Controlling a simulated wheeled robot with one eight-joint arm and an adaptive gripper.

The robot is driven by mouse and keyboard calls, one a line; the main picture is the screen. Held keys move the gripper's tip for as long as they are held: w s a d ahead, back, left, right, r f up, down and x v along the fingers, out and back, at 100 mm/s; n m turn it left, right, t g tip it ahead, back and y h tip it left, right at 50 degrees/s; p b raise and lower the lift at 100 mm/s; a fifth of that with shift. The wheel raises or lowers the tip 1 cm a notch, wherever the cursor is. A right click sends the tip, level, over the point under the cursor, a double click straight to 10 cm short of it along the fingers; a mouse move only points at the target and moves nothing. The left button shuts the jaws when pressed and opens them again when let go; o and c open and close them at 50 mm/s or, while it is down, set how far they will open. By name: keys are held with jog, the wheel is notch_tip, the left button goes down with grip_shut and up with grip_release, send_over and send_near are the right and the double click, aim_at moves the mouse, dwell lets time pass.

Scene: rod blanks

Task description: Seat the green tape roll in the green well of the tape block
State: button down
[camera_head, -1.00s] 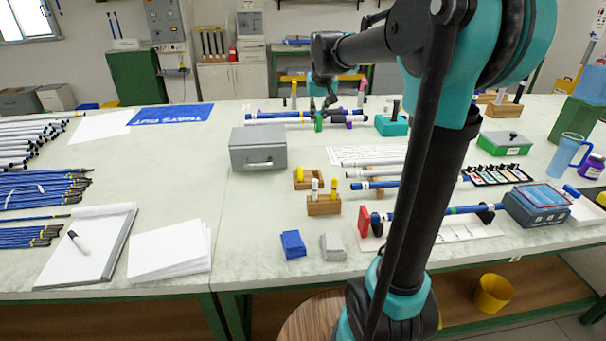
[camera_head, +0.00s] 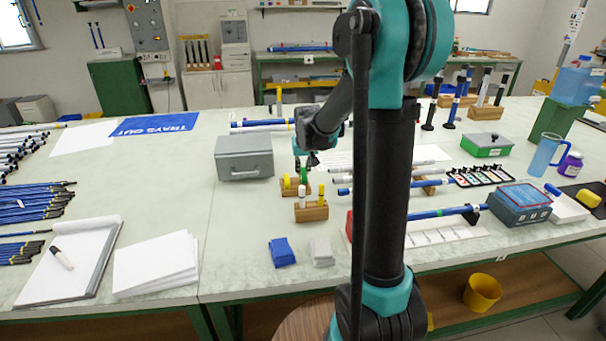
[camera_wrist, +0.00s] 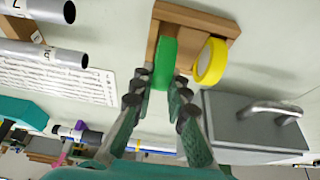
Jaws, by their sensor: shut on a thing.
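My gripper (camera_wrist: 160,92) is shut on the green tape roll (camera_wrist: 165,58), which is seen edge-on between the fingertips. The roll is at the wooden tape block (camera_wrist: 187,17), beside the yellow tape roll (camera_wrist: 210,62) standing in that block. In the head view the gripper (camera_head: 304,166) points down over the tape block (camera_head: 290,192), with the green roll (camera_head: 303,176) just right of the yellow roll (camera_head: 287,181). The green well is hidden under the roll. I cannot tell whether the roll's lower edge is inside it.
A grey metal box (camera_head: 244,158) with a handle stands close left of the block. A second wooden block (camera_head: 311,212) with white and yellow upright pieces stands in front. Rods (camera_head: 380,181) lie to the right. Bare table lies left of the front block.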

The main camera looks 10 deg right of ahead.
jog(key=shift+f, duration=1)
jog(key=c, duration=1.5)
grip_release()
jog(key=shift+f, duration=0.1)
jog(key=v, duration=1.2)
